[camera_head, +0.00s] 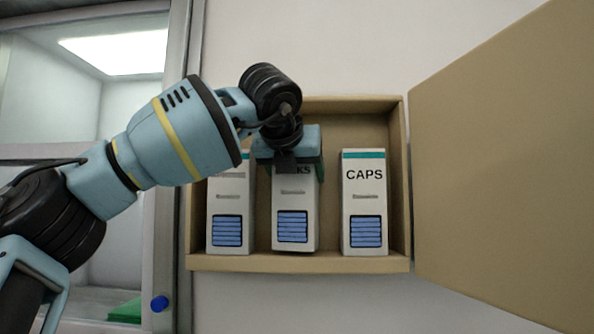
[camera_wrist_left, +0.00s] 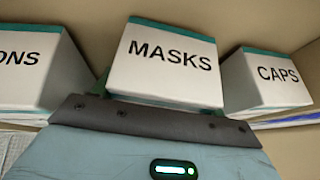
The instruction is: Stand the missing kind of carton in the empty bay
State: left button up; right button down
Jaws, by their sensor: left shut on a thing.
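A white carton labelled MASKS (camera_head: 292,215) is between two other cartons in a tan wall cabinet (camera_head: 298,263). My left gripper (camera_head: 291,163) is shut on its upper part from above and hides some of its label. In the left wrist view the MASKS carton (camera_wrist_left: 168,62) is between the green fingers. A carton labelled CAPS (camera_head: 363,205) stands to its right with a gap between. A carton to its left (camera_head: 231,215) has its label hidden by my arm; in the left wrist view its label ends in ONS (camera_wrist_left: 28,70). I cannot tell whether the MASKS carton's base touches the cabinet floor.
The cabinet's tan door (camera_head: 500,160) stands open at the right. At the left is a framed glass-fronted enclosure (camera_head: 85,80) with a lit panel, a blue knob (camera_head: 159,304) and something green at its bottom. The wall above the cabinet is bare.

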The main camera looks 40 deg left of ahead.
pick_arm(q)
jog(key=shift+f, duration=0.25)
jog(key=o, duration=1.2)
jog(key=shift+b+v, duration=0.55)
jog(key=shift+v, duration=3.4)
